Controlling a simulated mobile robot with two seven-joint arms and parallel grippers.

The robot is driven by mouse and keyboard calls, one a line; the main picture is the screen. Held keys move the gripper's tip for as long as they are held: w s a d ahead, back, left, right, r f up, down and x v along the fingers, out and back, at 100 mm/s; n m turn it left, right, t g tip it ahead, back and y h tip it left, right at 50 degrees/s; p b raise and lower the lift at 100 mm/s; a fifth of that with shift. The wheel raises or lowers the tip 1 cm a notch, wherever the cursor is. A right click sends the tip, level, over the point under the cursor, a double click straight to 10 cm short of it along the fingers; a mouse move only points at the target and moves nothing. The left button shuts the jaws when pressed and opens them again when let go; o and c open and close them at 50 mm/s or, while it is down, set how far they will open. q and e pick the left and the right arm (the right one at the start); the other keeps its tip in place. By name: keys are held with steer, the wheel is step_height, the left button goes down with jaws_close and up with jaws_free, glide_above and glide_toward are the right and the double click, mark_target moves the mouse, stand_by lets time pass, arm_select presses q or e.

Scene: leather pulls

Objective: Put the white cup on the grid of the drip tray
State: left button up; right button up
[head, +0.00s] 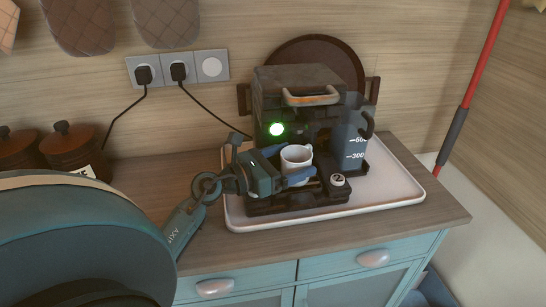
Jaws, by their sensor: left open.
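The white cup (296,155) stands upright in front of the coffee machine (300,90), over the dark drip tray (300,203). Its base is hidden behind a blue finger, so I cannot tell whether it touches the grid. My left gripper (287,166) comes in from the left at the cup. Its jaws are open, with one finger across the front of the cup's lower part and the other at its far left side. The grid under the cup is mostly covered. My right gripper is not in view.
The machine stands on a white rimmed tray (407,189) on the wooden counter. A water tank (351,135) is at its right, and a small round knob (337,180) at the front right. Lidded brown pots (75,148) are at the left. The counter's front edge is near.

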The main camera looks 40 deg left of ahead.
arm_select(q)
steer(key=b+v, duration=0.3)
steer(key=v, duration=0.8)
steer(key=shift+f, duration=0.2)
steer(key=shift+s+a+r, duration=0.15)
steer(key=shift+s+a, duration=0.05)
steer(key=shift+s, duration=0.25)
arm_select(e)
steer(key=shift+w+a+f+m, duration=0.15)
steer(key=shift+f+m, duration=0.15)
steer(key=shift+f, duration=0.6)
